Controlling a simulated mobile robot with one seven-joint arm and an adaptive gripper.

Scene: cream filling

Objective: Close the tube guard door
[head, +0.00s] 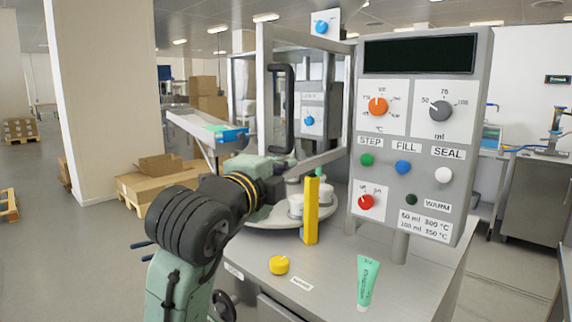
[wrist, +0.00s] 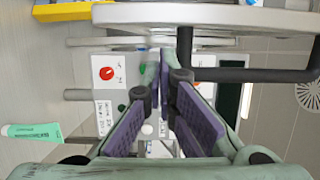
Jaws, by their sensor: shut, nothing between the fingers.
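The tube guard door (head: 312,158) is a grey-framed clear panel to the left of the control panel. Its black handle (head: 290,122) stands upright on the left post. I cannot tell how far the door stands open. In the wrist view the grey door post (wrist: 215,15) crosses the top, with the black handle (wrist: 245,75) below it to the right. My gripper (wrist: 166,72) is shut and empty, its fingertips close to the left end of the handle. I cannot tell whether they touch. In the head view my gripper (head: 262,166) is below the handle, its fingertips not clear.
The control panel (head: 420,70) stands to the right. A round turntable (head: 270,220) with white parts lies behind a yellow post (head: 311,212). A yellow knob (head: 279,265) and a green tube (head: 367,282) are on the machine top (head: 330,270), with bare surface between them.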

